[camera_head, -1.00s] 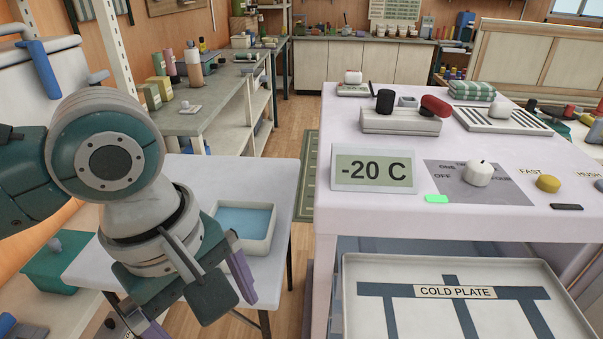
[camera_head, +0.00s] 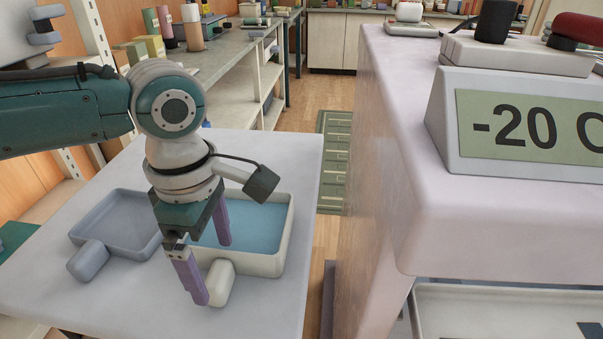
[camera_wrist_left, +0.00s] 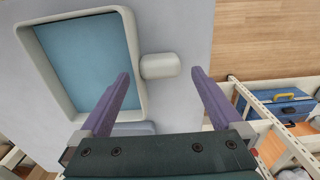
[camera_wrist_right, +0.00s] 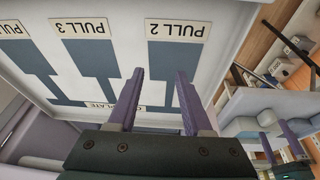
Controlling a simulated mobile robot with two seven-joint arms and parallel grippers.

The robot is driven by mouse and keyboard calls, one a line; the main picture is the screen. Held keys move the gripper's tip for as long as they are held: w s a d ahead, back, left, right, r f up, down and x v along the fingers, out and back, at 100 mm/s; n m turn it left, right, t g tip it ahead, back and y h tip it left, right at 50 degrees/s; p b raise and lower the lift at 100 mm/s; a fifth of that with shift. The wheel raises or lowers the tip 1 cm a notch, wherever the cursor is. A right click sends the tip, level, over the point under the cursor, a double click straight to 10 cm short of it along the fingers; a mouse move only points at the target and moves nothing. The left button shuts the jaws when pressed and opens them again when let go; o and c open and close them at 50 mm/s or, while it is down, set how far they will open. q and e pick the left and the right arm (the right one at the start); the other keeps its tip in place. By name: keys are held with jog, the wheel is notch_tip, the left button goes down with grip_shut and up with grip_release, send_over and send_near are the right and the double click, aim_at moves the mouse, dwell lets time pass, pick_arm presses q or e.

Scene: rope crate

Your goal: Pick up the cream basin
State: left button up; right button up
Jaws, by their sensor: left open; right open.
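The cream basin (camera_head: 285,232) stands on the white side table, with blue liquid or lining inside and a stubby cream handle (camera_head: 219,284) at its front. It also shows in the left wrist view (camera_wrist_left: 137,75), with its handle (camera_wrist_left: 160,66) between and beyond the fingertips. My left gripper (camera_head: 215,265) is open and points down at the basin's handle, one finger on each side of it in the head view. I cannot tell whether it touches. My right gripper (camera_wrist_right: 160,75) shows only in its wrist view, open and empty over the cold plate tray (camera_wrist_right: 60,98).
A grey basin (camera_head: 112,222) with its own handle stands just left of the cream one on the side table (camera_head: 130,310). The big counter (camera_head: 440,220) with the -20 C display (camera_head: 520,135) rises at the right. Bare tabletop lies in front of the basins.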

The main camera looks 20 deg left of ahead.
aim_at(217, 272)
pick_arm(q)
notch_tip(217, 272, down, 4)
jog(key=shift+f+b, duration=0.1)
jog(key=shift+b, duration=0.55)
jog(key=shift+w, duration=0.1)
jog(key=c, duration=1.5)
jog(key=shift+c, duration=0.4)
jog(key=shift+r, duration=0.25)
